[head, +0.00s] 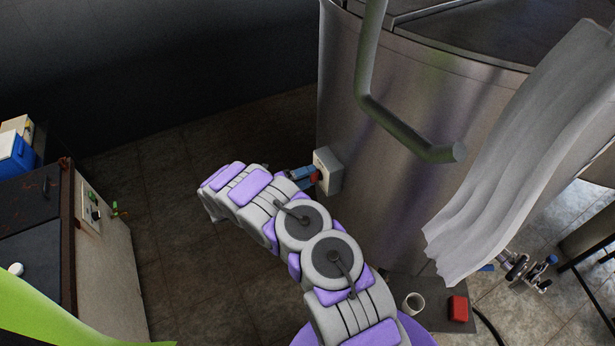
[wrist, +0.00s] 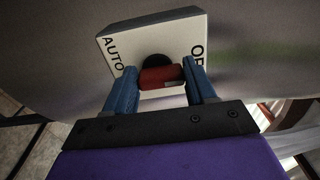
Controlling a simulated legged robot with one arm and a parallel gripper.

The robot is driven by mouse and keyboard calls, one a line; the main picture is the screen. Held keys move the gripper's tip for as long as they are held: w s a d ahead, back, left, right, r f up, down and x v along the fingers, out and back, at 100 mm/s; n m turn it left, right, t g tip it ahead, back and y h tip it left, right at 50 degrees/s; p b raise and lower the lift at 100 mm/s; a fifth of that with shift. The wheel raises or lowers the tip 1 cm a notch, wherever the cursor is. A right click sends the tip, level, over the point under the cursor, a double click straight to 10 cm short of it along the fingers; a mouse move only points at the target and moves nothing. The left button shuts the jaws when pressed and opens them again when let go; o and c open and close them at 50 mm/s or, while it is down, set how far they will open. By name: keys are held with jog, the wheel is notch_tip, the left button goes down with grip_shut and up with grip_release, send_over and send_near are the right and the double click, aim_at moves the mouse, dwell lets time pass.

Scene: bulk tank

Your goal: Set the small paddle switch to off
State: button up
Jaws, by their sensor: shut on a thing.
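The switch is a pale box (head: 328,170) on the side of the steel tank. In the wrist view its white face (wrist: 135,46) carries the word AUTO at left and a word starting OF at right, partly hidden by a finger. The red paddle (wrist: 162,77) sits in front of a dark round hub on that face. My gripper (wrist: 165,78) has its two blue fingers on either side of the red paddle, shut on it. In the head view my gripper (head: 306,174) reaches the box from the left. I cannot tell exactly which mark the paddle points to.
The steel tank (head: 420,150) fills the right, with a bent grey pipe (head: 400,118) and a hanging pale sheet (head: 525,140) in front. A panelled cabinet (head: 95,230) stands at left. A white cup (head: 413,303) and red object (head: 458,309) are at lower right. Floor is clear left of the arm.

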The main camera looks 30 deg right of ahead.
jog(key=shift+w+a, duration=0.1)
jog(key=shift+w, duration=0.05)
jog(key=o, duration=0.9)
jog(key=shift+w+f, duration=0.15)
jog(key=shift+w, duration=0.05)
jog(key=shift+o, duration=0.7)
jog(key=shift+s, duration=0.2)
jog(key=shift+a, duration=0.1)
jog(key=a, duration=1.7)
jog(key=shift+s+a, duration=0.15)
jog(key=shift+a, duration=0.05)
